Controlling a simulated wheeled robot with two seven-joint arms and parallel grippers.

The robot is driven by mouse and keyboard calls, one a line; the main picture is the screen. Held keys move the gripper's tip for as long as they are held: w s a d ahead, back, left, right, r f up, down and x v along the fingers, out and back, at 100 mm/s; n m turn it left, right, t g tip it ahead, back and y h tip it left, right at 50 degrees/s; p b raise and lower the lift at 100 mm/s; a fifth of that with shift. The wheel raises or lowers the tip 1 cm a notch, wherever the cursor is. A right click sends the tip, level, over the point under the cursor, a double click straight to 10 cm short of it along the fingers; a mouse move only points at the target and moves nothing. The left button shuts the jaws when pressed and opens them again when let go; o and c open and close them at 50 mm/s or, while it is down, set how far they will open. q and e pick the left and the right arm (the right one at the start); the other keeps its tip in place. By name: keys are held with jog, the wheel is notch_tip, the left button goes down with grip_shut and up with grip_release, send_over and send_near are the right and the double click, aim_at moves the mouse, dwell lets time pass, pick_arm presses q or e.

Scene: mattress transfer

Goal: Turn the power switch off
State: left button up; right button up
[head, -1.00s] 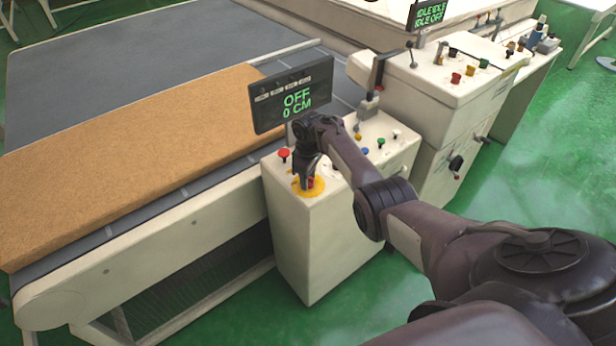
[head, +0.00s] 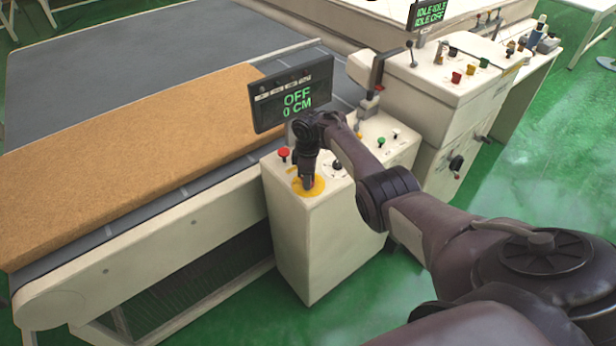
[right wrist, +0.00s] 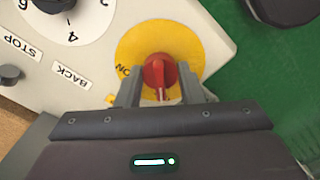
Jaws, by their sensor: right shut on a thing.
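The power switch is a red rotary knob (right wrist: 160,75) on a round yellow plate (right wrist: 187,48). The word ON shows on the plate's left side in the right wrist view. In the head view the yellow plate (head: 317,186) sits on the near corner of the control box (head: 310,235). My right gripper (right wrist: 160,92) points down at the plate, its fingers on both sides of the knob and shut on it. In the head view my right gripper (head: 308,184) hides most of the knob. The display (head: 292,95) reads OFF and 0 CM. My left gripper is not in view.
A red button (head: 284,153) and other small controls stand on the box top. A brown mattress (head: 130,150) lies on the conveyor (head: 180,235) at left. A second control cabinet (head: 450,90) stands behind at right. Green floor is open at right.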

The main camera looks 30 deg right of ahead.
jog(key=shift+r, duration=0.1)
jog(key=o, duration=1)
notch_tip(320, 180, up, 8)
jog(key=shift+f+p, duration=0.1)
jog(key=shift+p, duration=0.35)
